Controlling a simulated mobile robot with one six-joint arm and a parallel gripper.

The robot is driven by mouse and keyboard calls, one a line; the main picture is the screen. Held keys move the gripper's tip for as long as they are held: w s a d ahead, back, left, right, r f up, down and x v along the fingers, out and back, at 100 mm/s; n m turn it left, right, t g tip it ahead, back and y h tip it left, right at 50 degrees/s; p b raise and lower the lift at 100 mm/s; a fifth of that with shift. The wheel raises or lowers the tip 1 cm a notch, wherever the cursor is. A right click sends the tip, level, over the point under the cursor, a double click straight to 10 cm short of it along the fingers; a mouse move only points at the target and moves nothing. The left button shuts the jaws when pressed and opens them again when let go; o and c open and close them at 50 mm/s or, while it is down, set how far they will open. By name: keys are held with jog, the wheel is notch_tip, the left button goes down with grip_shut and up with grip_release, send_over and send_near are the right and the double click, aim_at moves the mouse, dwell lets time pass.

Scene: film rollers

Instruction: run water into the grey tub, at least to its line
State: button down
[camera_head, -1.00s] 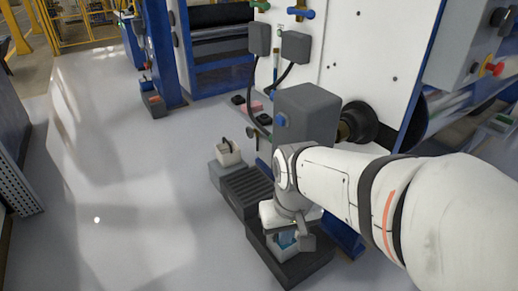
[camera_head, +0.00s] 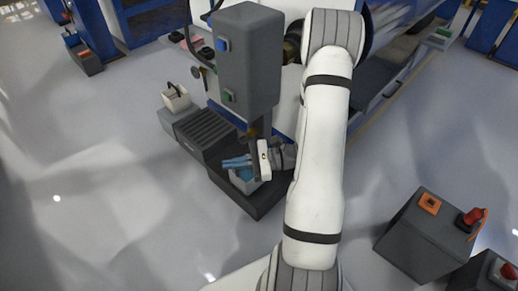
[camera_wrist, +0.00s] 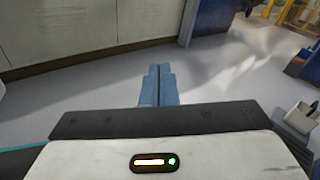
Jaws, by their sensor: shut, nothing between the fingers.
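The grey tub (camera_head: 246,186) stands on a dark low platform (camera_head: 255,206) in the head view, partly covered by my gripper. Blue shows inside it, but I cannot tell whether it is water, and its line cannot be made out. My gripper (camera_head: 224,163) is shut and empty, its blue fingers pointing left just above the tub. The shut fingers also show in the wrist view (camera_wrist: 158,68). A grey box (camera_head: 255,60) with a blue button (camera_head: 223,45) and a green button (camera_head: 229,96) hangs above. A brass-coloured fitting (camera_head: 252,132) sits under it.
A ribbed dark block (camera_head: 207,131) and a small white container (camera_head: 175,99) stand left of the tub. A dark box with a red knob (camera_head: 473,217) is at the right.

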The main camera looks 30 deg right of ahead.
jog(key=d+f+m+t+h+b, duration=0.2)
jog(key=d+f+m+t+h, duration=1.05)
jog(key=d+f+m, duration=0.45)
jog(key=w+a+r+b, duration=0.1)
jog(key=w, duration=0.5)
jog(key=w+a+r+n+b, duration=0.1)
jog(key=w+r, duration=0.1)
jog(key=w, duration=0.4)
jog(key=shift+w+a+b, duration=0.25)
jog(key=shift+w+b, duration=0.15)
